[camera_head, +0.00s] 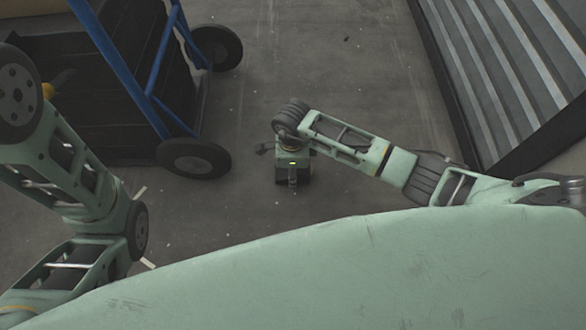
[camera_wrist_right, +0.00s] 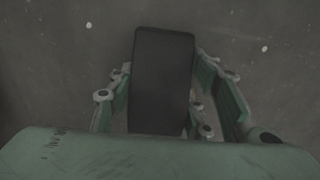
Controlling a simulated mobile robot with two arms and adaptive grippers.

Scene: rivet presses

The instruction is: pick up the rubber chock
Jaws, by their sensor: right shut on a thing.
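The rubber chock (camera_wrist_right: 163,75) is a dark, flat-faced block in the right wrist view. It sits between the two green fingers of my right gripper (camera_wrist_right: 168,98), which is shut on it. The block's far end sticks out past the fingers. In the head view my right arm reaches down to the floor near the middle, and the wrist hides the gripper's fingers and most or all of the chock. Whether the chock touches the floor cannot be told. My left arm is folded at the left of the head view, and its gripper does not show.
A blue-framed cart (camera_head: 150,65) with black wheels (camera_head: 194,158) stands at the upper left, near my right wrist. A ribbed metal platform (camera_head: 505,75) with a dark edge is at the upper right. The grey concrete floor (camera_head: 330,75) between them is clear.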

